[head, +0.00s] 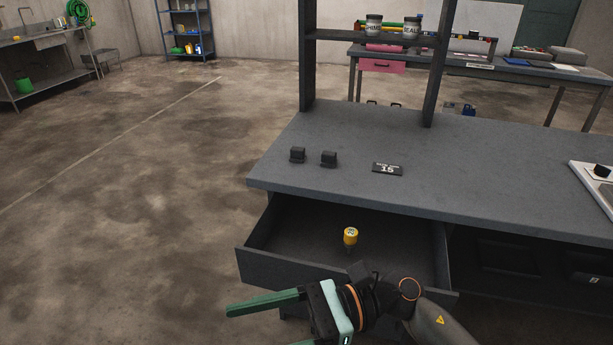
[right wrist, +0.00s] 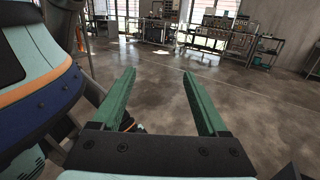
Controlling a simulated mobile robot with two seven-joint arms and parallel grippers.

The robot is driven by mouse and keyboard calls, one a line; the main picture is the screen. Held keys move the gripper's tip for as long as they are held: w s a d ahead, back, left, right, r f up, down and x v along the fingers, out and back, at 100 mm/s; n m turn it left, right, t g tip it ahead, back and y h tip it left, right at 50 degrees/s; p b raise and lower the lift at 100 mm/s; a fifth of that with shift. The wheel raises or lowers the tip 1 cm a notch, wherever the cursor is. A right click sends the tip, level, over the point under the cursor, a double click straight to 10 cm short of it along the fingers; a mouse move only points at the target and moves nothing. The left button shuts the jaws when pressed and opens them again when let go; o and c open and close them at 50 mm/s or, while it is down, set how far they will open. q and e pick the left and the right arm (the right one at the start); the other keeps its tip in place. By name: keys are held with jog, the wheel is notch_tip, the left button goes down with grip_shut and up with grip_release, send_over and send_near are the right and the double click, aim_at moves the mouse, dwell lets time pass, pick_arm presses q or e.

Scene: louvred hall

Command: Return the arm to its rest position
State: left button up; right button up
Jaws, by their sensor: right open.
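My right gripper (head: 247,322) is at the bottom of the head view, in front of the open drawer (head: 340,277), with its fingers pointing left. In the right wrist view its two green fingers (right wrist: 158,75) are spread apart with nothing between them. My right arm comes in from the lower right and crosses in front of the drawer's right front corner. My left gripper is not in view.
The drawer holds a small yellow-topped object (head: 350,236). Open floor lies left.

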jog(key=w+d+r+m+t+y+p, duration=0.1)
jog(key=w+d+m+t, duration=0.25)
jog(key=m+t, duration=0.6)
jog(key=w+d+r+m+t+y+p, duration=0.15)
jog(key=w+m+t, duration=0.4)
jog(key=m, duration=0.75)
jog(key=w+d+f+m+t+h, duration=0.3)
jog(key=d+f+m+t+h, duration=0.5)
jog(key=m, duration=0.7)
jog(key=s+d+f+m+g+h+p, duration=0.1)
jog(key=s+d+f+m+g+h, duration=0.3)
jog(key=s+f+m, duration=0.3)
jog(key=s+d+f+m+g+h+p, duration=0.1)
jog(key=s+d+f+m+g+h, duration=0.3)
jog(key=f, duration=1.2)
jog(key=s+d+m+h, duration=0.2)
jog(key=s+m, duration=0.2)
jog(key=m, duration=0.2)
jog(key=shift+s+d+g, duration=0.25)
jog(key=shift+d+g, duration=0.05)
jog(key=shift+g, duration=0.1)
jog(key=shift+m, duration=0.25)
